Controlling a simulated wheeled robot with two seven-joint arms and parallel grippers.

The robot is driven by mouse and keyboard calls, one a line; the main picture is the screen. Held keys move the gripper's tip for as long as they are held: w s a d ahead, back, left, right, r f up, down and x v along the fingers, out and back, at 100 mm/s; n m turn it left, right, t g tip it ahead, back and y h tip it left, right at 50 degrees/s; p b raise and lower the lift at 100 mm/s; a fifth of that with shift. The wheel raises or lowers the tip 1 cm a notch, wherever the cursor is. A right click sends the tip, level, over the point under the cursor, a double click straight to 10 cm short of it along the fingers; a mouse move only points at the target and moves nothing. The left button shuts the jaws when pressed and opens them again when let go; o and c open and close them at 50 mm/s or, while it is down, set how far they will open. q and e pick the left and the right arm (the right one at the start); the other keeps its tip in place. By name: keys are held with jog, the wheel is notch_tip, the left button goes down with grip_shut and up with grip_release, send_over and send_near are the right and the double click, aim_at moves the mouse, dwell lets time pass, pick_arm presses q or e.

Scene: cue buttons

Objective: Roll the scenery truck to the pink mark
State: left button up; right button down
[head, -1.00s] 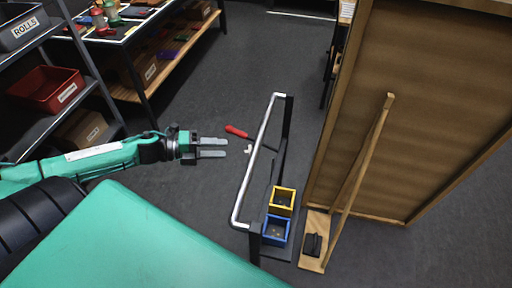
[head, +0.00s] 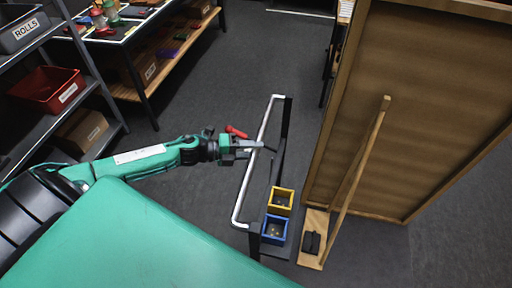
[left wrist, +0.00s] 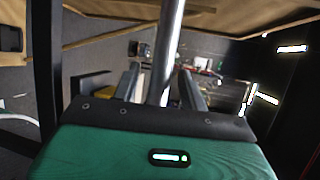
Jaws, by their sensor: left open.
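The scenery truck has a silver push bar (head: 250,180) on dark posts and a tall brown wooden flat (head: 430,110) with a diagonal brace. My left gripper (head: 258,146) is at the upper half of the push bar, open. In the left wrist view the silver bar (left wrist: 168,50) runs between the two open fingers (left wrist: 160,88); I cannot tell whether they touch it. A red-handled lever (head: 237,132) shows just behind the gripper, partly hidden. No pink mark is visible. My right gripper is out of view.
A yellow bin (head: 281,197) and a blue bin (head: 275,230) sit on the truck's dark base. A shelf with a red bin (head: 47,90) stands at left, a workbench (head: 125,35) behind it. Grey floor (head: 250,60) is clear beyond the push bar.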

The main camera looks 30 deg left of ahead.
pick_arm(q)
jog(key=shift+w+d+f, duration=0.15)
jog(key=shift+w+d, duration=0.2)
jog(key=shift+d, duration=0.15)
jog(key=shift+c, duration=0.2)
grip_shut()
jog(key=shift+d, duration=0.1)
